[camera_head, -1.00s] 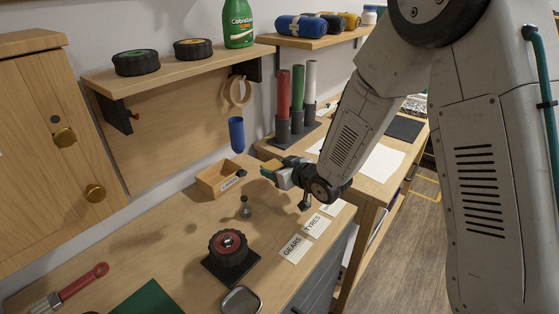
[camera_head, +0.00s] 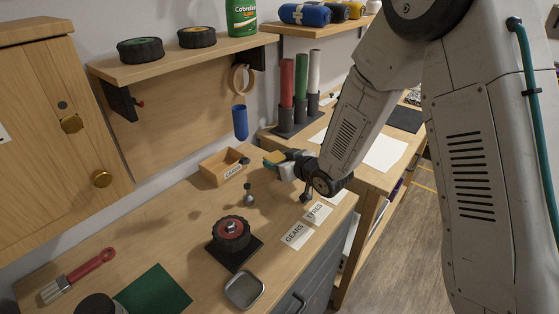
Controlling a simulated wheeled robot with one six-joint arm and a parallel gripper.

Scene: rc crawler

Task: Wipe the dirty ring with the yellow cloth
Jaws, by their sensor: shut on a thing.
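My gripper (camera_head: 271,161) is above the workbench, just right of a small wooden box labelled GEARS. It is shut on a small yellow piece (camera_head: 275,156), which looks like the yellow cloth. Most of the piece is hidden by the fingers, and a bit of teal shows at the tip. I cannot make out a dirty ring mark on the bench. A tan ring (camera_head: 243,80) hangs under the shelf, apart from the gripper; I cannot tell whether it is dirty.
A wheel (camera_head: 231,232) on a black pad, a small grey stand (camera_head: 249,196), a metal tin (camera_head: 244,290), a green mat (camera_head: 153,291) and a red-handled brush (camera_head: 80,275) are on the bench. Coloured tubes (camera_head: 301,85) stand behind the gripper. The bench's left middle is clear.

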